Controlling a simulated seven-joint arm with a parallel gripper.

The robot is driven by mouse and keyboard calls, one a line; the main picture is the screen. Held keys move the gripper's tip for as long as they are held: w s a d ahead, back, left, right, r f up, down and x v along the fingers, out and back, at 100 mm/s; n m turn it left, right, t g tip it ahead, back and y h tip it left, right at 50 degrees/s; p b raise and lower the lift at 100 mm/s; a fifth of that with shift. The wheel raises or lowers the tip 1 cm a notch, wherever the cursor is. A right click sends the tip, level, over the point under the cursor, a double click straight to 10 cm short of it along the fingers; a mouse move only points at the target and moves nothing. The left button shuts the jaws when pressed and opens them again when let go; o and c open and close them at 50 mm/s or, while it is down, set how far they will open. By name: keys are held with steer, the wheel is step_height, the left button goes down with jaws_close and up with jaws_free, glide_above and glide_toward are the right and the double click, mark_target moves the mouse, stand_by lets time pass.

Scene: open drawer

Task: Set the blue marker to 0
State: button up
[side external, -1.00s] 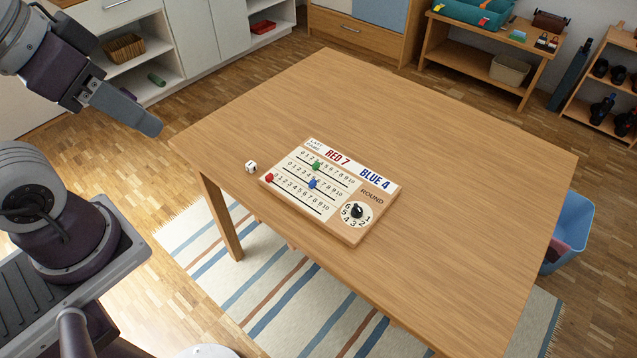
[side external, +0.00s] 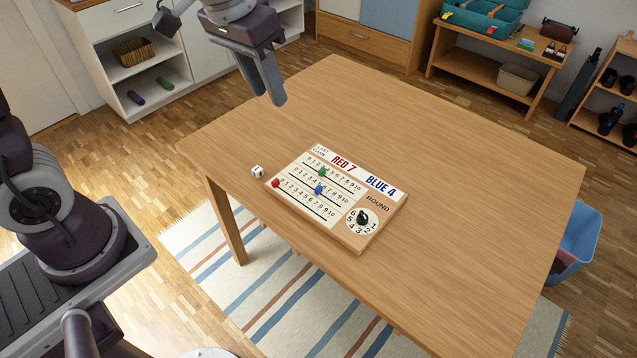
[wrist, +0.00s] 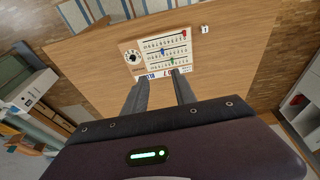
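The blue marker also shows in the wrist view (wrist: 163,51). A green marker (side external: 322,171) is on the top row and a red marker (side external: 276,183) is at the left end of the bottom row. My gripper (side external: 270,98) is in the air above the table's far left part, apart from the board. The wrist view shows its fingers (wrist: 158,85) apart and empty.
A white die (side external: 257,171) lies beside the board's left corner. A round black-knobbed dial (side external: 362,217) stands on the board's right part. The wooden table (side external: 450,190) is otherwise clear. Shelves and a blue bin (side external: 578,235) stand away from it.

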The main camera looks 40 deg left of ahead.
steer(key=w+f+g, duration=0.2)
steer(key=w+f, duration=0.6)
steer(key=f, duration=0.4)
glide_above(318, 187)
step_height(318, 187, down, 10)
steer(key=shift+g, duration=0.5)
step_height(318, 187, down, 10)
steer(key=shift+d+r, duration=0.1)
steer(key=shift+d, duration=0.05)
jaws_close()
